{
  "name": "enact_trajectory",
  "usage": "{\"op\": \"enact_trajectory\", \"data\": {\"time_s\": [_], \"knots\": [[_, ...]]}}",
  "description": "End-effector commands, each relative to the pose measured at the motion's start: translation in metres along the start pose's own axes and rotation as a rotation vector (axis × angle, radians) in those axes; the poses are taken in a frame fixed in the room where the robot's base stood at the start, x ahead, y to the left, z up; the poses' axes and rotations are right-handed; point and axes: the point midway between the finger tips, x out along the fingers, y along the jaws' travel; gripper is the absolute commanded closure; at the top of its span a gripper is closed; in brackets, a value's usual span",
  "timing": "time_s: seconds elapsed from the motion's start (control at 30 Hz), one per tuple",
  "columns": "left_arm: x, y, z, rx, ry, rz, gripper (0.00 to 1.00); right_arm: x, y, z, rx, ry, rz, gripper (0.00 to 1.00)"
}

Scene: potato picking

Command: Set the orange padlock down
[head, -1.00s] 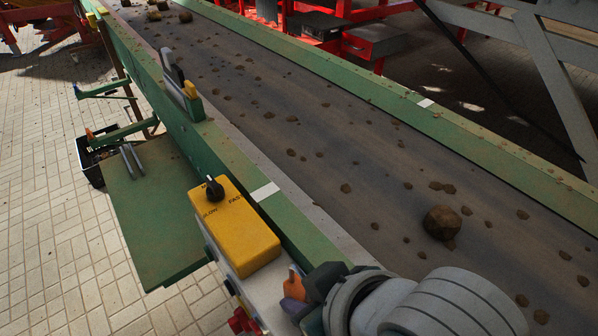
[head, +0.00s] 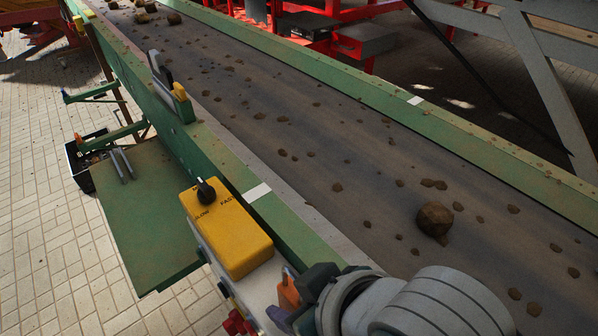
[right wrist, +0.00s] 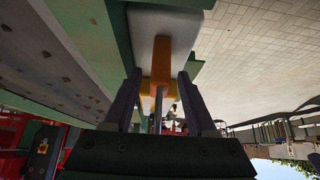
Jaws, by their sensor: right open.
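The orange padlock (head: 288,291) is at the near end of the grey control box, low in the head view. My right gripper (head: 284,302) is around it, with its fingers open on either side. In the right wrist view, the padlock's orange body (right wrist: 161,62) lies between the two dark fingers, with a gap on each side. Its grey shackle points back toward the palm. The body overlaps the pale box (right wrist: 147,28) in that view; I cannot tell just how it is supported. My left gripper is not in view.
The yellow panel (head: 226,229) with a black speed knob (head: 206,191) tops the box. Red buttons (head: 239,323) sit on its side. The green conveyor rail (head: 292,229) runs alongside. A large clod or potato (head: 435,219) lies on the belt. A green shelf (head: 148,222) holds two grey rods.

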Motion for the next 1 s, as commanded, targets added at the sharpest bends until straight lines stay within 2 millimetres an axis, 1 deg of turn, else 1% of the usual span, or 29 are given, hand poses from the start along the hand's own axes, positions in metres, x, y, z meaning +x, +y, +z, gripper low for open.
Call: {"op": "enact_trajectory", "data": {"time_s": [0.17,0.4,0.5,0.6,0.7,0.87,0.97,1.0], "knots": [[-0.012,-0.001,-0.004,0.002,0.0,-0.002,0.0,-0.025,0.0,-0.002,0.0,0.0,0.0,0.43],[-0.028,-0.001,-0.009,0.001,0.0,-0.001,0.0,-0.076,0.0,-0.002,0.001,0.001,0.0,0.43],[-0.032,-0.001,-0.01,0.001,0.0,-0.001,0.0,-0.095,0.0,-0.002,0.0,0.001,0.0,0.43],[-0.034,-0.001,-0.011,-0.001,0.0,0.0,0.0,-0.108,0.0,-0.001,0.0,0.001,0.0,0.43],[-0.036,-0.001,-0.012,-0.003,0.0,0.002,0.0,-0.116,0.0,0.0,0.0,-0.001,0.0,0.43],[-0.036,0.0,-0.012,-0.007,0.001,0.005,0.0,-0.121,0.001,0.0,0.004,-0.001,0.001,0.43],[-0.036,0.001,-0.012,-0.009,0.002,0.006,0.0,-0.133,0.01,0.006,0.065,-0.027,0.028,0.43],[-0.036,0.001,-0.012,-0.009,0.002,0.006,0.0,-0.143,0.018,0.013,0.111,-0.05,0.051,0.43]]}}
